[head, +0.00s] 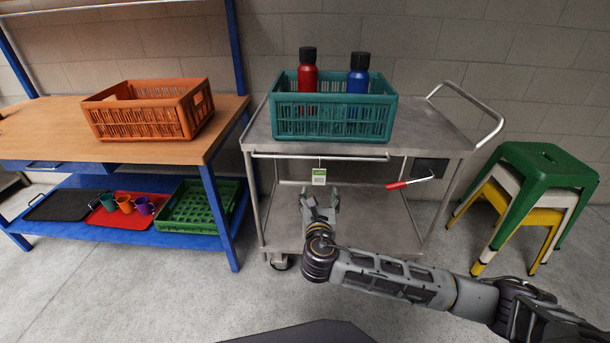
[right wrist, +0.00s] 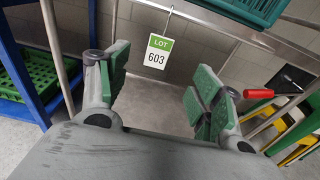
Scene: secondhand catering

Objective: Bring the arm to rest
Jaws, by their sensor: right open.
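My right gripper (head: 320,203) is in front of the metal cart (head: 425,130), below its top shelf. In the right wrist view the right gripper (right wrist: 160,98) is open, its green-padded fingers wide apart with nothing between them. My right arm (head: 390,278) reaches in from the lower right of the head view. A white and green tag reading LOT 603 (right wrist: 157,50) hangs from the cart just beyond the fingers; it also shows in the head view (head: 319,176). It appears apart from the fingers. My left gripper is not in view.
A teal crate (head: 333,128) with a red bottle (head: 307,76) and a blue bottle (head: 358,80) stands on the cart. A red-handled lever (head: 398,185) sticks out from the cart. Stacked stools (head: 545,165) stand right; a wooden workbench (head: 40,128) with an orange crate (head: 140,115) stands left.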

